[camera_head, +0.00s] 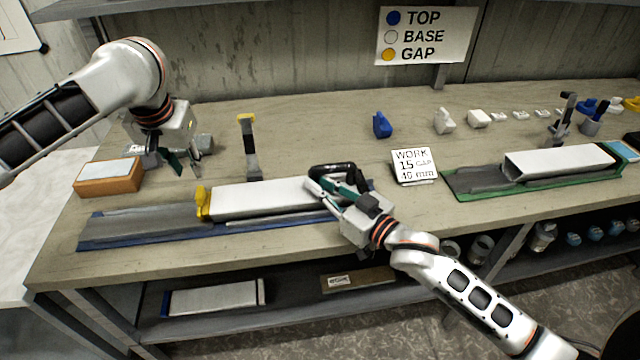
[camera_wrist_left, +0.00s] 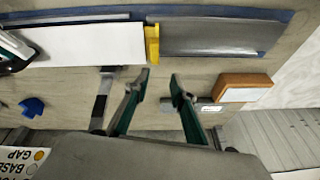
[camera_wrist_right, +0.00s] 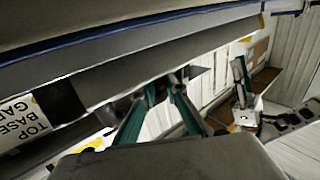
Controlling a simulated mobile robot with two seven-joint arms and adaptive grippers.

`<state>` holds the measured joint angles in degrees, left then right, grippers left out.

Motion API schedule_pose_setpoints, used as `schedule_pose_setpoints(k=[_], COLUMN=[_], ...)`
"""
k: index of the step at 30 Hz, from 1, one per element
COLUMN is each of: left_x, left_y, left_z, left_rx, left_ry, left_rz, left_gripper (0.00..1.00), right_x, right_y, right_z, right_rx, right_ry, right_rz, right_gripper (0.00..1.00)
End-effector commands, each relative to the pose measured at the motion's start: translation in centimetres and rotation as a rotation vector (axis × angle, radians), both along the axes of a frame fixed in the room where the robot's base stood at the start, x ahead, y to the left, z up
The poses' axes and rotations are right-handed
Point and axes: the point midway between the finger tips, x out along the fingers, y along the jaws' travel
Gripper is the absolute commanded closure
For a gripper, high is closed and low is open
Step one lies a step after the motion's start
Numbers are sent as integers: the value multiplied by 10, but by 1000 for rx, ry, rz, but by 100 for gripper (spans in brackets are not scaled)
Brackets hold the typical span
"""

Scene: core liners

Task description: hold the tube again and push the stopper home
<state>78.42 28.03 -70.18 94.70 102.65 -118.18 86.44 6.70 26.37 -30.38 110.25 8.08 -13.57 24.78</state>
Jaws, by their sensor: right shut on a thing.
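The long white tube (camera_head: 262,198) lies along a blue-edged tray (camera_head: 140,226) on the bench. A yellow stopper (camera_head: 203,203) stands at its left end; it also shows against the tube's end in the left wrist view (camera_wrist_left: 152,44). I cannot tell how deep it sits. My right gripper (camera_head: 328,185) is shut on the tube near its right end, and its arm hides that end. My left gripper (camera_head: 184,168) is open and empty, above the bench behind the tray's left part. Its spread fingers show in the left wrist view (camera_wrist_left: 160,78).
An orange box with a white top (camera_head: 108,177) lies left of my left gripper. A blue stopper (camera_head: 382,125), a work card (camera_head: 414,166) and a green tray (camera_head: 475,184) with another tube lie right.

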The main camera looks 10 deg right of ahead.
Motion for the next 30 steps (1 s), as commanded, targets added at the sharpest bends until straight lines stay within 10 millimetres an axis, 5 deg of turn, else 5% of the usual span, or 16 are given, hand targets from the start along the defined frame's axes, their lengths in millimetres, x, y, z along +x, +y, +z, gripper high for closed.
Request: schedule_pose_setpoints(k=[21,30], left_x=[1,-1], left_y=[69,80], left_z=[-21,-23], left_rx=[226,224], left_ry=[269,290], left_rz=[-1099,-1332], left_gripper=[76,76], right_x=[1,1], right_y=[-1,-1], right_z=[1,1], right_rx=[0,0], right_ry=[-1,-1], right_rz=[-2,-1], right_gripper=[100,100])
